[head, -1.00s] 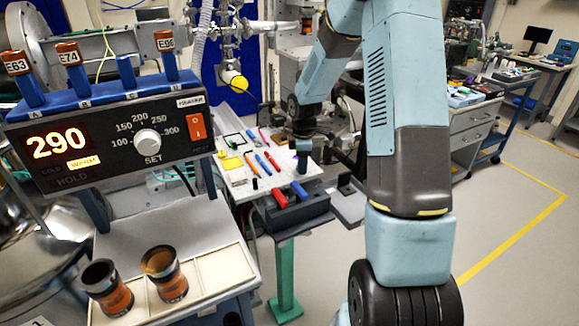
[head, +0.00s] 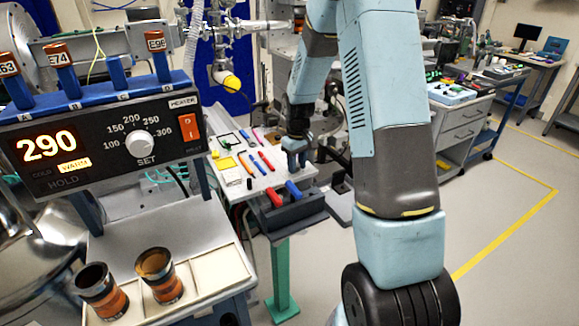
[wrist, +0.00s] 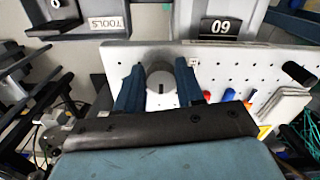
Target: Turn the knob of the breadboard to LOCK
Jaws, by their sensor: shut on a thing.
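The breadboard (head: 240,187) is a white perforated plate. It fills the middle of the wrist view (wrist: 218,62), seen close up. The knob (wrist: 157,78) is a round grey cylinder at the board's left part, with a short dark mark on its face that runs roughly upright in the wrist view. My gripper (wrist: 160,85) is shut on the knob, one blue finger on each side of it. In the head view my gripper (head: 297,163) is at the board's right end, and the knob is hidden there. No LOCK lettering is readable.
Pens and small tools lie on the board, with a black post (wrist: 298,73) at its right. A dark bin (head: 290,212) with red and blue handles stands in front. A heater box (head: 110,145) reading 290 is at left, above two copper-coloured cups. The floor at right is clear.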

